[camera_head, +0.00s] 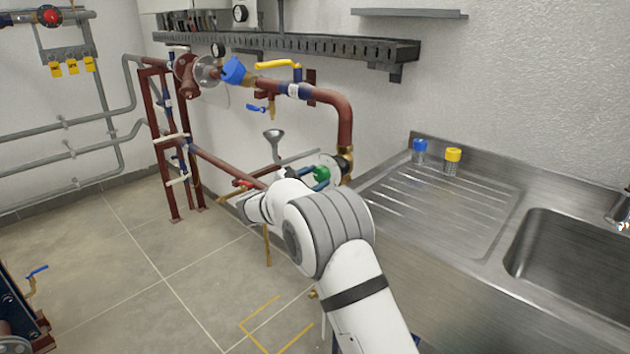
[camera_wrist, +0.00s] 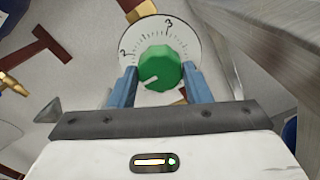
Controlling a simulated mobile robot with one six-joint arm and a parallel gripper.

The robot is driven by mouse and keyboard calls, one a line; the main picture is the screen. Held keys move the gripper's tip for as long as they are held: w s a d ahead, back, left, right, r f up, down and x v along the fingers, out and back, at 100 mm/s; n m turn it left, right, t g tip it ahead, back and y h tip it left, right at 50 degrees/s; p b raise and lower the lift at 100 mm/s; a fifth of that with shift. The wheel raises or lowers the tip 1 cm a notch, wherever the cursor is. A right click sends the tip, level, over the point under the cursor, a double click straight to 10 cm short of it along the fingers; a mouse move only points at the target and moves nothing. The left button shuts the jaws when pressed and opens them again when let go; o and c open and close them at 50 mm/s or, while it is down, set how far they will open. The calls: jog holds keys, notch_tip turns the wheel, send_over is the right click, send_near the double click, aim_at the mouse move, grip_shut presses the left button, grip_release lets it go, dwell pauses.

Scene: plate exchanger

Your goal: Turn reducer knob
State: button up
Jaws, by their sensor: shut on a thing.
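The reducer knob (camera_wrist: 160,68) is a green ribbed knob with a white pointer line, in front of a white round dial (camera_wrist: 185,38) marked with numbers. The pointer is aimed to the lower left in the wrist view. My gripper (camera_wrist: 160,82) is shut on the knob, with one blue finger on each side of it. In the head view the green knob (camera_head: 321,173) shows beyond my white arm, below the bend of the red pipe. My gripper (camera_head: 313,178) shows there only in part, since my arm hides most of it.
A red pipe (camera_head: 340,112) with a yellow-handled valve (camera_head: 278,64) runs above the knob. A metal funnel (camera_head: 273,135) stands to the left. A steel sink and drainboard (camera_head: 400,215) lie close on the right. The tiled floor at the left is mostly clear.

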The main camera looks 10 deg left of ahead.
jog(key=o, duration=1)
jog(key=p+v, duration=0.1)
jog(key=v, duration=0.6)
jog(key=shift+s+a, duration=0.25)
jog(key=shift+s, duration=0.1)
